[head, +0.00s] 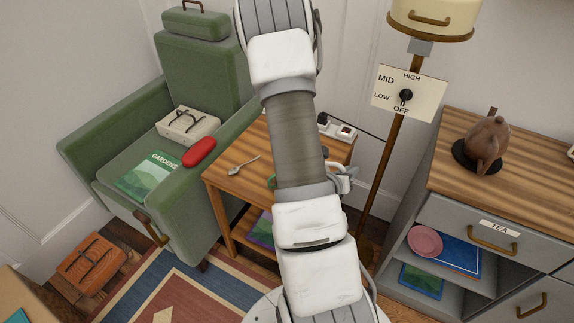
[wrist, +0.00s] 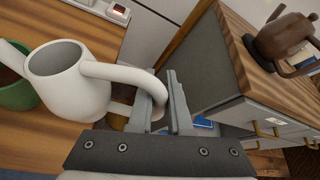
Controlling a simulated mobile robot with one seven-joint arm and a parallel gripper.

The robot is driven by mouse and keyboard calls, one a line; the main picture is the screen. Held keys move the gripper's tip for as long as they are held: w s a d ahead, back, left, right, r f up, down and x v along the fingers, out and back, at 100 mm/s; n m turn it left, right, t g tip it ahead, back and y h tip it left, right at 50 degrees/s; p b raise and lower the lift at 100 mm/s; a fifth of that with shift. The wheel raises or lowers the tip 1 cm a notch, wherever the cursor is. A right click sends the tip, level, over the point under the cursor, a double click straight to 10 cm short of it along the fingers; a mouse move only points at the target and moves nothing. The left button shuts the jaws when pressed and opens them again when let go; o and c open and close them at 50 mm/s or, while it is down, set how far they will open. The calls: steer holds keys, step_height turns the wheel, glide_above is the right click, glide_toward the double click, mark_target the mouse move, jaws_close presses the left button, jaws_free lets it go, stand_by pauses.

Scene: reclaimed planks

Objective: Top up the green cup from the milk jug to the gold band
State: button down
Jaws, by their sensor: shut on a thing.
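The white milk jug (wrist: 75,90) fills the left of the wrist view, its open mouth facing up and its spout reaching left over the green cup. My gripper (wrist: 160,102) is shut on the jug's handle. The green cup (wrist: 18,97) is cut off by the left edge and partly covered by the jug. Brown liquid shows in it; no gold band is visible. No milk stream shows, and the milk inside the jug cannot be made out. In the head view my arm hides the jug and most of the cup; a green sliver (head: 271,182) shows beside the arm.
The small wooden table (head: 228,185) holds a spoon (head: 244,170) and a white power strip (head: 337,129). At right a grey cabinet (head: 405,205) carries a brown teapot (head: 485,142). A green armchair (head: 190,85) stands at left.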

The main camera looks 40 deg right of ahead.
steer(key=shift+w+a+r+b, duration=0.1)
steer(key=shift+w+r+b, duration=0.15)
steer(key=shift+r+b, duration=0.1)
steer(key=shift+w+r+n+p, duration=0.3)
steer(key=shift+r+p, duration=0.1)
stand_by(0.6)
steer(key=shift+w+a+r+n+g+p, duration=0.25)
steer(key=shift+w+r+g+p, duration=0.35)
steer(key=shift+p, duration=0.6)
steer(key=shift+w+r+n+p, duration=0.35)
steer(key=shift+w+r+p, duration=0.35)
steer(key=shift+p, duration=0.5)
steer(key=s+f+b, duration=0.1)
steer(key=s+f+m+t+b, duration=0.1)
steer(key=f, duration=0.1)
steer(key=s+f+m+b, duration=0.1)
steer(key=s+b, duration=0.1)
steer(key=shift+d+f, duration=0.15)
steer(key=shift+d, duration=0.2)
